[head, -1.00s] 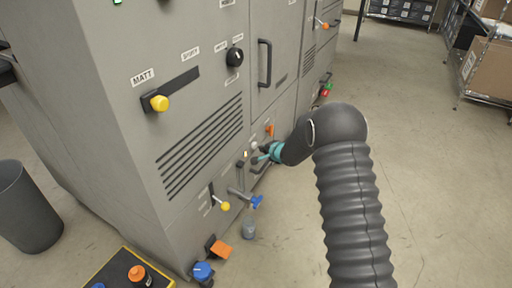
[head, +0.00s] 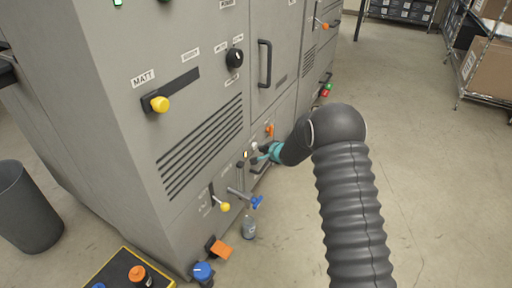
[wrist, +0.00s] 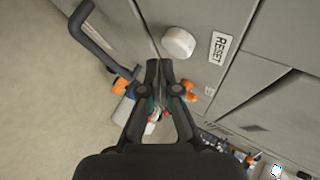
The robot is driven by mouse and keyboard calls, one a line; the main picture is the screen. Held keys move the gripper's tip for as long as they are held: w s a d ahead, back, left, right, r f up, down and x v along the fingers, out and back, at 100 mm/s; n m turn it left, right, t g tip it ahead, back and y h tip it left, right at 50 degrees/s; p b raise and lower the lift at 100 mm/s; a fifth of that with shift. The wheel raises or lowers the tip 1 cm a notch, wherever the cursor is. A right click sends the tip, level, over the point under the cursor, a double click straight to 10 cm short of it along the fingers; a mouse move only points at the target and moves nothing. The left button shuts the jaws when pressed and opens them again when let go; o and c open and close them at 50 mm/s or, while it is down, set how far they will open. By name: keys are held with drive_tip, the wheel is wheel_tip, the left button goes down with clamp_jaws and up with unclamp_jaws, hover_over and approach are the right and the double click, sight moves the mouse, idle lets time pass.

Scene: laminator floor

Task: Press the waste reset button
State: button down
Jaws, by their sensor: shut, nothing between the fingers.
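The waste reset button is a round white button (wrist: 179,42) beside a RESET label (wrist: 218,48) on the grey machine panel in the wrist view. In the head view a small pale button (head: 254,146) shows just beyond my gripper. My gripper (wrist: 160,66) is shut and empty. In the wrist view its fingertips are just below and left of the button in the picture; I cannot tell whether they touch it. In the head view my gripper (head: 264,151) is close to the lower panel, and my arm hides part of the panel behind it.
A dark bar handle (wrist: 96,40) sticks out beside the fingers, and orange parts (wrist: 120,86) lie beyond them. In the head view, a yellow-knobbed lever (head: 224,206), a blue valve handle (head: 257,201) and an orange pedal (head: 221,250) are low on the machine.

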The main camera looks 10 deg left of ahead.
drive_tip(key=shift+w+a+p, duration=0.15)
drive_tip(key=shift+a+p, duration=0.15)
drive_tip(key=shift+a, duration=0.05)
drive_tip(key=shift+w+a, duration=0.15)
drive_tip(key=shift+a, duration=0.35)
idle(1.1)
drive_tip(key=shift+d+p, duration=0.1)
drive_tip(key=shift+p, duration=0.25)
drive_tip(key=shift+s+d+p, duration=0.35)
drive_tip(key=shift+d+p, duration=0.05)
drive_tip(key=shift+d, duration=0.45)
drive_tip(key=d, duration=0.1)
drive_tip(key=s+d+p, duration=0.1)
drive_tip(key=d, duration=0.1)
drive_tip(key=d+p, duration=0.1)
drive_tip(key=shift+s+d, duration=0.35)
idle(0.4)
